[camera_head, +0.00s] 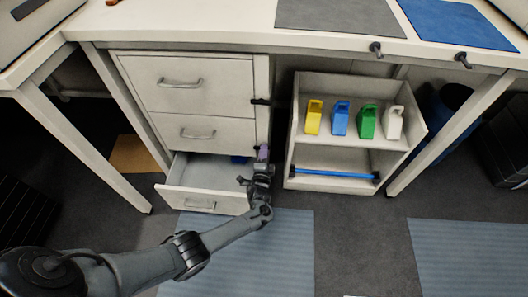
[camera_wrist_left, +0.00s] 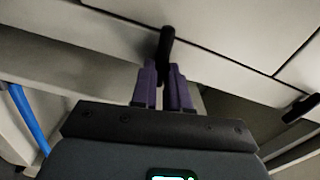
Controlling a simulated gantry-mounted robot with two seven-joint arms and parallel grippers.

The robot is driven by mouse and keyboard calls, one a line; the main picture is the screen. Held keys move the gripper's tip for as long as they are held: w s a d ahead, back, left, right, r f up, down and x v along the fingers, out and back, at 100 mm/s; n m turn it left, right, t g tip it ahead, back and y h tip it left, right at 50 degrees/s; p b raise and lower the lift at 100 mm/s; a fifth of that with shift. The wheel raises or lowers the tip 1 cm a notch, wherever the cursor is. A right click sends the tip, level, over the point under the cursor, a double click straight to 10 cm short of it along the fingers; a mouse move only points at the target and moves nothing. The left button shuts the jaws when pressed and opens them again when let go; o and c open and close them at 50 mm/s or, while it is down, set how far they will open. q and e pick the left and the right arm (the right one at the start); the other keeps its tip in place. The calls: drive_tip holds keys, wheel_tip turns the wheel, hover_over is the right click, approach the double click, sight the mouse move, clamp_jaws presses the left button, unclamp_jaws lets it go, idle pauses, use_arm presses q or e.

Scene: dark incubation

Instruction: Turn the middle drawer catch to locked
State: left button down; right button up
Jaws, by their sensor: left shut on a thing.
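The white drawer unit (camera_head: 206,69) stands under the desk, with its top and middle drawers (camera_head: 225,131) shut and its bottom drawer (camera_head: 205,201) pulled out. A black catch (camera_head: 260,101) lies sideways on the right upright of the unit, near the top drawer's lower edge. My left gripper (camera_head: 262,152) is lower on that upright, beside the middle drawer's lower right corner. In the left wrist view its purple fingers (camera_wrist_left: 164,88) are shut on a black catch (camera_wrist_left: 167,42). The lower part of this catch is hidden between the fingers. Another black catch (camera_wrist_left: 300,108) shows at the right.
My left arm passes just right of the open bottom drawer. A white shelf cart (camera_head: 298,142) with several coloured bottles and a blue bar (camera_head: 330,174) stands close to the right. A desk leg (camera_head: 90,143) is at the left. Blue mats (camera_head: 283,248) lie on the floor.

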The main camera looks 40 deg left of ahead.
use_arm(q)
drive_tip(key=shift+f+m, duration=0.1)
drive_tip(key=shift+m, duration=0.8)
drive_tip(key=c, duration=1.1)
unclamp_jaws()
drive_tip(key=shift+p+v, duration=2.1)
drive_tip(key=shift+v, duration=3.3)
